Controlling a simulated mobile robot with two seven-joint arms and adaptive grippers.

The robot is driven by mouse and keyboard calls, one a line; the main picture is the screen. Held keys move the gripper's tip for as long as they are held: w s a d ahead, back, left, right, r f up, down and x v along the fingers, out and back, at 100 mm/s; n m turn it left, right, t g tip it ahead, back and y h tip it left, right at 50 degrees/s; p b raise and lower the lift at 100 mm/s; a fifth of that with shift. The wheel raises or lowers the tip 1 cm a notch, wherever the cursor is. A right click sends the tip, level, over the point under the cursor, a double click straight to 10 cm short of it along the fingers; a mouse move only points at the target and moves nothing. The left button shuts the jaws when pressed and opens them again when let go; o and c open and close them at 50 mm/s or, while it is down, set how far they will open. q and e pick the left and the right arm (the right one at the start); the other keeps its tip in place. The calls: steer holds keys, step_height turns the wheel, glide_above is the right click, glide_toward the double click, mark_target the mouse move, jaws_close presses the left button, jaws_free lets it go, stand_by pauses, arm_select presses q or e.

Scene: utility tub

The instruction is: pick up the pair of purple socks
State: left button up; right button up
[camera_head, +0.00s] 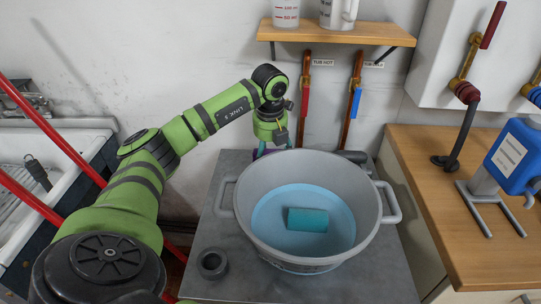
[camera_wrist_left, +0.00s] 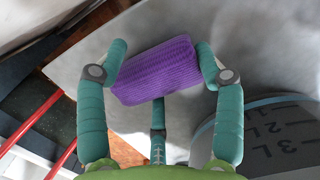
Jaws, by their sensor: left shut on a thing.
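The pair of purple socks (camera_wrist_left: 157,70) is a rolled, knitted bundle. In the left wrist view it lies between the teal fingers of my left gripper (camera_wrist_left: 160,50), which is shut on it. In the head view my left gripper (camera_head: 272,146) is behind the grey tub, at its far left rim. Only a small bit of purple (camera_head: 261,151) shows there, and the tub hides the rest. I cannot tell whether the socks are clear of the grey surface under them. My right gripper is not in view.
The grey tub (camera_head: 245,222) holds blue water and a teal block (camera_head: 307,220). A shelf (camera_head: 335,34) and pipes are behind. A wooden counter (camera_head: 440,190) with a blue jug (camera_head: 515,155) is right.

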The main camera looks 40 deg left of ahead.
arm_select(q)
steer(key=shift+r, duration=0.35)
step_height(320, 180, up, 2)
steer(key=shift+r, duration=0.1)
steer(key=s+a+b, duration=0.1)
steer(key=s+a, duration=0.2)
steer(key=shift+s+a+b, duration=0.15)
steer(key=shift+a+b, duration=0.1)
steer(key=shift+b, duration=0.1)
steer(key=s+a+b, duration=0.1)
steer(key=s+a, duration=0.2)
steer(key=shift+s+a, duration=0.3)
steer(key=shift+a, duration=0.05)
steer(key=s+a+b, duration=0.2)
steer(key=s+a, duration=0.3)
steer(key=shift+s+a+r, duration=0.2)
steer(key=shift+s+a, duration=0.15)
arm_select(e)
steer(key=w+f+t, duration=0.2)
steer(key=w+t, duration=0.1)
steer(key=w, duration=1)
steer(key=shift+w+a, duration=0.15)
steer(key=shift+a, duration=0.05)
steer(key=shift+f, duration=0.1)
